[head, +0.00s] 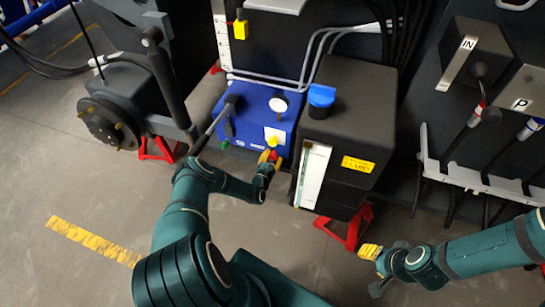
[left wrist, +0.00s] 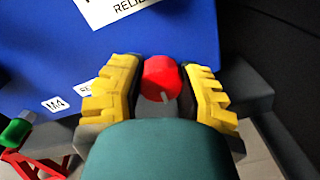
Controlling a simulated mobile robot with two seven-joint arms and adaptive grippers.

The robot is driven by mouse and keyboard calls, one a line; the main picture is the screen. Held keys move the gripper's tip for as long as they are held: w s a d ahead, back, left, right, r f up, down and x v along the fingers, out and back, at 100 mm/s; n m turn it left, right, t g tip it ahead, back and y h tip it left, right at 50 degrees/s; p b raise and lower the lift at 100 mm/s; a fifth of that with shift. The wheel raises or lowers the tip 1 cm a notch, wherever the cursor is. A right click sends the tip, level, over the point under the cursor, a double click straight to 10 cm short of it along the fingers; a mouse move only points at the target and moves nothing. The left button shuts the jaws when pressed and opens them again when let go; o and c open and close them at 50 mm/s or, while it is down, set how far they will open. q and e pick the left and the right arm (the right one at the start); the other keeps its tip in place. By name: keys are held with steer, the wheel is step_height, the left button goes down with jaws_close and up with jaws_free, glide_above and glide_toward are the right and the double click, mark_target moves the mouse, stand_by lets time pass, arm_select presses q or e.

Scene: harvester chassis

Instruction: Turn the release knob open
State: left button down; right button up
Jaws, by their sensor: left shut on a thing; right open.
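The red release knob (left wrist: 161,79) is round and sits at the edge of the blue box (left wrist: 190,40). In the left wrist view it is between the yellow fingers of my left gripper (left wrist: 160,88), which is shut on it. A small pale mark shows low on the knob. In the head view, my left gripper (head: 269,158) is at the lower right front of the blue box (head: 251,110), largely covering the knob. My right gripper (head: 372,269) is open and empty over the floor at the lower right.
A pressure gauge (head: 278,103) is on the blue box, and a green knob (head: 225,145) is at its lower left. A black tank (head: 345,120) with a blue cap (head: 321,95) stands close on the right. A wheel hub (head: 108,122) is to the left. The front floor is clear.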

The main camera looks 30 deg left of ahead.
arm_select(q)
steer(key=shift+w+n, duration=0.1)
steer(key=shift+n, duration=0.2)
steer(key=c, duration=0.5)
jaws_free()
steer(key=v, duration=1.2)
